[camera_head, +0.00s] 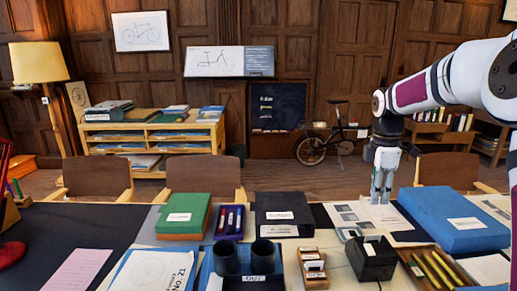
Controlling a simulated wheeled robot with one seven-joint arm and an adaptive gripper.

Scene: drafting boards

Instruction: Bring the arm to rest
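My arm reaches in from the right edge, with its white and maroon links bent at the elbow. My gripper (382,196) hangs down from it over the far right part of the desk, between the papers and the blue box. Its two fingers point down at the grey-and-white sheets (358,217). I see nothing held between them. The fingers are too small here to tell whether they are apart or closed. I cannot tell whether the tips touch the papers.
A blue box (452,220) lies right of my gripper. A black box (371,258), a pencil tray (433,268), a black case (283,213), a green box (184,216) and two dark cups (263,257) crowd the desk. Chairs (446,170) stand behind it.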

